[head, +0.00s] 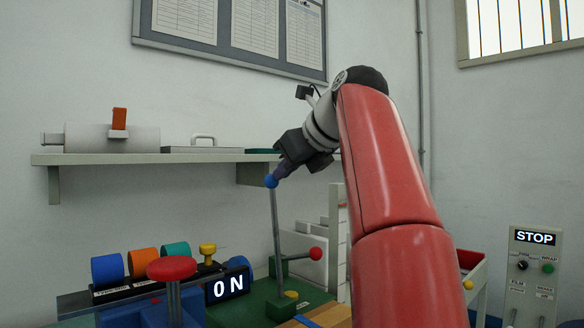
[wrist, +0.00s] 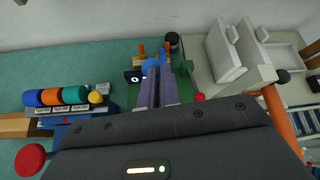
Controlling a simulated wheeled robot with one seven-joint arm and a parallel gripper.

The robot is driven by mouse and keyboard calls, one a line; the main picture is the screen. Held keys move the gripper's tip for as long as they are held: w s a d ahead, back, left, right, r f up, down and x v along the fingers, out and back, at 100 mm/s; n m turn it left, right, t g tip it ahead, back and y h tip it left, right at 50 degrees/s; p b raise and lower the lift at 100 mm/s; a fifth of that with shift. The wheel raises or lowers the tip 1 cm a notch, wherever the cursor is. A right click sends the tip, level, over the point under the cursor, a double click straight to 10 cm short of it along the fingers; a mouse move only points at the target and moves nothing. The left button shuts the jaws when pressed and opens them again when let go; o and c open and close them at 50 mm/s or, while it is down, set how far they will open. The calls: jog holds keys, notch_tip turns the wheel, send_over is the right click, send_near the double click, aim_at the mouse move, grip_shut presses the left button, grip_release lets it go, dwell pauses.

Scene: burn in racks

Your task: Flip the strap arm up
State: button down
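A thin grey lever (head: 277,228) stands nearly upright on a green base (head: 280,308), with a blue ball knob (head: 271,181) at its top. No readable label names it as the strap arm. My gripper (head: 281,172) reaches down from the right, its purple fingertips at the knob. In the wrist view the fingers (wrist: 159,78) look closed together, with the blue knob (wrist: 151,64) just past their tips. The fingers partly hide the knob, so I cannot tell exact contact. A short stem with a red ball (head: 316,253) sticks out right of the lever's foot.
A wall shelf (head: 150,159) is left of my gripper. Blue, orange and teal rollers (head: 144,262), a yellow knob (head: 207,249), a red mushroom button (head: 171,268) and an ON display (head: 229,287) stand at lower left. A STOP panel (head: 534,270) stands at right.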

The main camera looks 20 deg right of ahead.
jog(key=shift+w+a+f, duration=0.25)
jog(key=shift+w, duration=0.3)
jog(key=v, duration=0.9)
jog(key=shift+d, duration=0.15)
jog(key=shift+s, duration=0.1)
